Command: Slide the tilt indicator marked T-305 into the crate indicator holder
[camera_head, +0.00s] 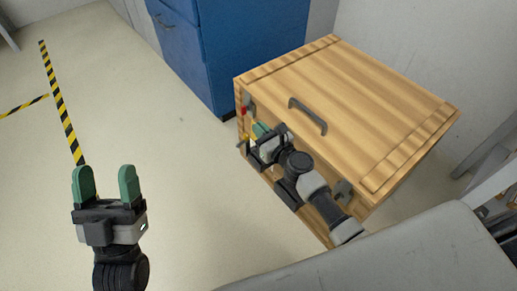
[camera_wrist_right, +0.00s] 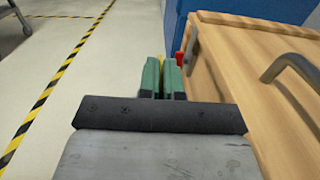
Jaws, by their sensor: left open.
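The wooden crate (camera_head: 365,95) stands at the right with its lid closed. My right gripper (camera_head: 256,138) is close against the crate's front face, near its left corner. In the right wrist view its green fingers (camera_wrist_right: 163,78) are close together with a narrow dark gap. I cannot tell whether they hold anything. A small red part (camera_head: 243,109) shows on the crate near that corner, and a yellow bit (camera_head: 244,142) shows beside the fingers. I cannot make out the T-305 marking, the tilt indicator or its holder. My left gripper (camera_head: 104,184) is open and empty above the floor.
A blue cabinet (camera_head: 240,45) stands behind the crate. Black and yellow tape (camera_head: 60,100) marks the floor at the left. The floor between the tape and the crate is clear.

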